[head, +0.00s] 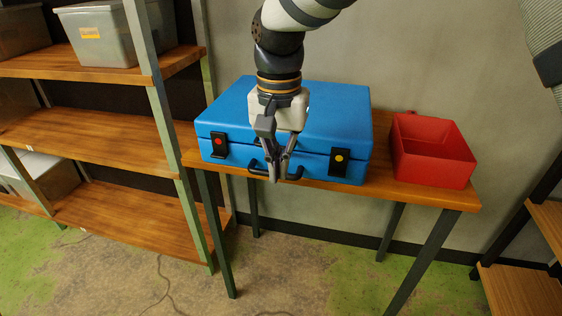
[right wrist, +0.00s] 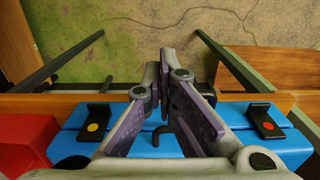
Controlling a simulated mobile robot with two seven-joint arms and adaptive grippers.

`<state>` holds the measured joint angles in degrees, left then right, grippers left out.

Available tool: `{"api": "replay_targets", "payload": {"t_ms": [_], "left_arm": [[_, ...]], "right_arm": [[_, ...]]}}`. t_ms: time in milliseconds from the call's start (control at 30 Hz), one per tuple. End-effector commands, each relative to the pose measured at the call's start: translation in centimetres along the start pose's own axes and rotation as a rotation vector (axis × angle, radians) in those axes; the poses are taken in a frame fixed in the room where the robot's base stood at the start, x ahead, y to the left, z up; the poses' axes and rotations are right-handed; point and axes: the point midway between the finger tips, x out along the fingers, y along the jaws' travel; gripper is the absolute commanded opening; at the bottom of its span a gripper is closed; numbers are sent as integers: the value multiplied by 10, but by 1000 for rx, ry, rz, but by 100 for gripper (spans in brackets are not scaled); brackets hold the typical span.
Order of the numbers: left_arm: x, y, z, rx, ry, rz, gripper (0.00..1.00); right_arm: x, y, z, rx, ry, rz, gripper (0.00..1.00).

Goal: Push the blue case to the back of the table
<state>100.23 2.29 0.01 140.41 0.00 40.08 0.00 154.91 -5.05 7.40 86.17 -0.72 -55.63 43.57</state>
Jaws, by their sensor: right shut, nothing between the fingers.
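The blue case (head: 335,110) lies closed on the wooden table (head: 440,194), its front side close to the table's front edge. It has a red-dotted latch at left, a yellow-dotted latch at right and a black handle at the front middle. My right gripper (head: 276,174) is shut and empty, pointing down in front of the case near the handle. The fingers partly hide the handle, and I cannot tell whether they touch the case. In the right wrist view the case (right wrist: 290,143) shows behind the fingers. My left gripper is not in view.
An open red bin (head: 430,150) stands on the table right of the case, with a narrow gap. A wooden shelf unit (head: 110,130) with grey bins stands close at left. A grey wall is behind the table. Another shelf (head: 520,290) is at lower right.

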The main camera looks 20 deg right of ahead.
Motion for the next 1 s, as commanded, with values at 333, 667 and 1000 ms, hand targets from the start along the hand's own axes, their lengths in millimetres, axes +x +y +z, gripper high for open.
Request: {"api": "replay_targets", "payload": {"t_ms": [333,667,1000], "left_arm": [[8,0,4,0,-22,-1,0],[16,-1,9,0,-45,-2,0],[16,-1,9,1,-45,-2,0]], "right_arm": [[80,1,1,-2,-7,4,0],[79,0,-39,-2,0,-1,0],[78,0,-41,-2,1,-1,0]]}}
